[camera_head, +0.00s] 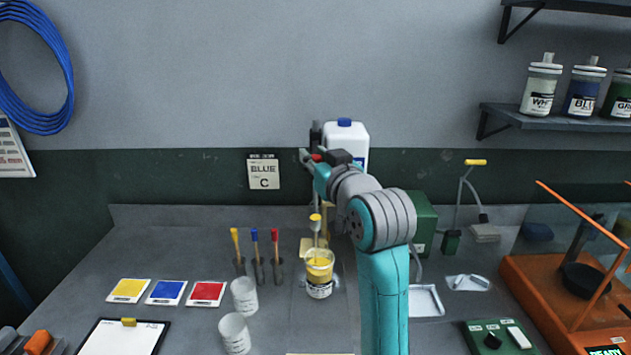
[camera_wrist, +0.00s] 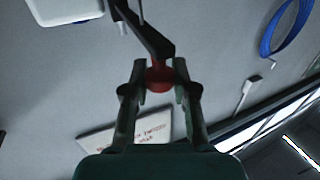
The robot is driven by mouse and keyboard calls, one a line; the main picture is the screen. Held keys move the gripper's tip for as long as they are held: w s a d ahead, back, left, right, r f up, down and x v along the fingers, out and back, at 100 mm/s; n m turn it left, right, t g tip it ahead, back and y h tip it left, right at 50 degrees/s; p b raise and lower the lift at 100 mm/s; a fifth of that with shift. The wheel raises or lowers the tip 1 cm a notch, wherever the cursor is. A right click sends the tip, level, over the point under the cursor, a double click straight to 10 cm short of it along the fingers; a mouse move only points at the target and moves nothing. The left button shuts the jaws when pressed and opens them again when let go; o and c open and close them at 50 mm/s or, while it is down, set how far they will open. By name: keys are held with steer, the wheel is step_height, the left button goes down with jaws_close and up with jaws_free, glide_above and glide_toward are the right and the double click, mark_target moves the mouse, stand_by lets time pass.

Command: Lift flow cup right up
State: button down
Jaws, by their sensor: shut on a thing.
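My gripper (camera_head: 314,163) is high over the back of the bench, beside the white jug. In the wrist view its two fingers (camera_wrist: 160,68) are closed on a small round red knob (camera_wrist: 159,80). A dark angled bar (camera_wrist: 148,35) meets or passes just above the knob; I cannot tell whether they are joined. A bit of red (camera_head: 317,157) also shows at the gripper in the head view. No cup body can be made out at the gripper, so I cannot tell whether the knob belongs to the flow cup.
The white jug (camera_head: 346,136) stands close behind my gripper. A green box (camera_head: 423,222) is right of my arm.

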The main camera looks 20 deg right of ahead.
steer(key=shift+r, duration=0.8)
steer(key=c, duration=0.9)
jaws_free()
steer(key=shift+s+f, duration=0.1)
steer(key=shift+s, duration=0.3)
steer(key=s+d, duration=0.1)
steer(key=s, duration=1)
steer(key=shift+s, duration=0.1)
